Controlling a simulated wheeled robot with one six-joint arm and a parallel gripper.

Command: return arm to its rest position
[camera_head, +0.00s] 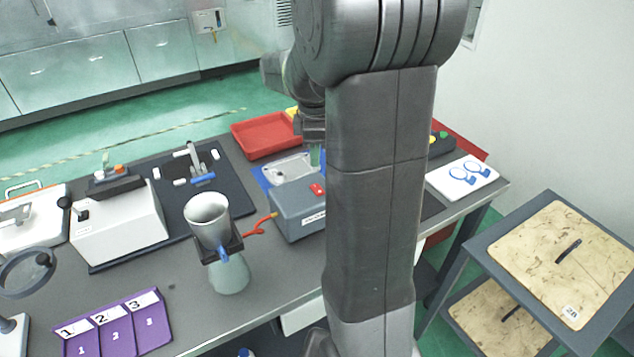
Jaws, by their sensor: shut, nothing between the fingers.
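My arm rises through the middle of the head view and hides part of the bench behind it. My gripper (315,155) shows just left of the arm's thick link, pointing down. It is small and partly covered, and it looks shut with nothing held. It appears above or in front of a blue tray (262,180) holding a pale metal part (291,170). I cannot tell its exact height over them.
A grey box (298,212) with a red switch stands close by the arm. A red tray (265,134) lies behind. A funnel-like cup (208,220) in a stand, a white machine (118,222) and a purple numbered holder (115,330) are left. A shelf cart (490,247) stands right.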

